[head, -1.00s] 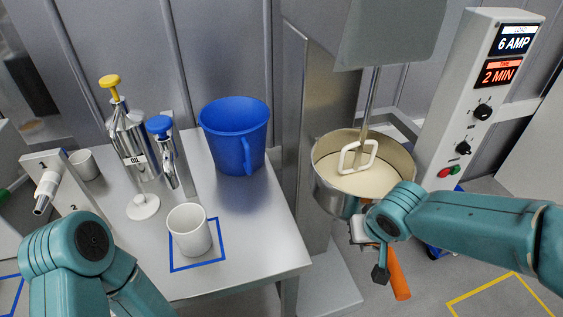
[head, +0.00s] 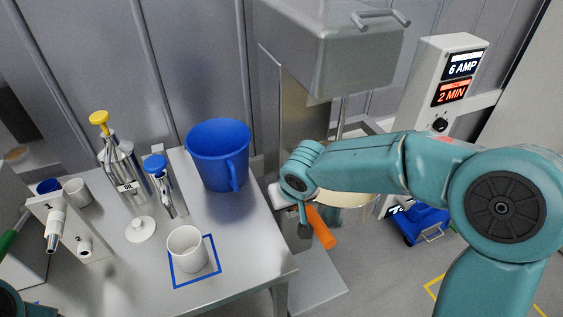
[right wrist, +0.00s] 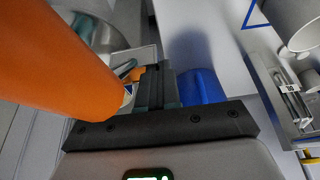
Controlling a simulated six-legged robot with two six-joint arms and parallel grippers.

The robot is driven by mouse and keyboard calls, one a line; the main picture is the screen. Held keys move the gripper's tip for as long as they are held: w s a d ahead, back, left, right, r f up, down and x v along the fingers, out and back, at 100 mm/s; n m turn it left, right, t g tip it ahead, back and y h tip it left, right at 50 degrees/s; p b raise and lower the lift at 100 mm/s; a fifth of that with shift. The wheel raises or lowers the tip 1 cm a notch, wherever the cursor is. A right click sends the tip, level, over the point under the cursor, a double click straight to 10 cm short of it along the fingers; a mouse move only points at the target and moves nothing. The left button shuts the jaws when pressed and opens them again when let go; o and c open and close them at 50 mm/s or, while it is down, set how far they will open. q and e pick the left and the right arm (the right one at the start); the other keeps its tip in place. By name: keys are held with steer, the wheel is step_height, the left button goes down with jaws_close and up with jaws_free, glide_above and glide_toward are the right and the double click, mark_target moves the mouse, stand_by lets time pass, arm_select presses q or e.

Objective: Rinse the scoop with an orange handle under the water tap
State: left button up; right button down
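The scoop's orange handle (head: 321,227) points down and to the right from my right gripper (head: 283,196), just right of the table edge. The handle also fills the upper left of the right wrist view (right wrist: 55,60). The right fingers (right wrist: 153,90) appear closed on the scoop; its head is hard to make out. A numbered unit with spouts (head: 52,236) stands at the left of the table. A blue-topped metal dispenser (head: 160,183) stands right of it. I cannot tell which is the water tap. My left gripper is out of view.
A blue jug (head: 217,158), an oil dispenser (head: 122,165) and a white cup (head: 186,250) in a blue square stand on the metal table (head: 240,262). The mixing bowl (head: 350,199) is partly behind my right arm. The table's front right is clear.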

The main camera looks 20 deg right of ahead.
steer(key=r, duration=0.1)
steer(key=w+r+p, duration=0.1)
steer(key=r, duration=0.1)
steer(key=r+p, duration=0.1)
steer(key=shift+w+r, duration=0.25)
steer(key=shift+r, duration=0.1)
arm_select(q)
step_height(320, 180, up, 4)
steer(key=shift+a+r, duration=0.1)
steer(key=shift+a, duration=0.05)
arm_select(e)
steer(key=shift+s, duration=0.1)
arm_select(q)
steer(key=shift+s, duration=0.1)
arm_select(e)
steer(key=shift+s, duration=0.1)
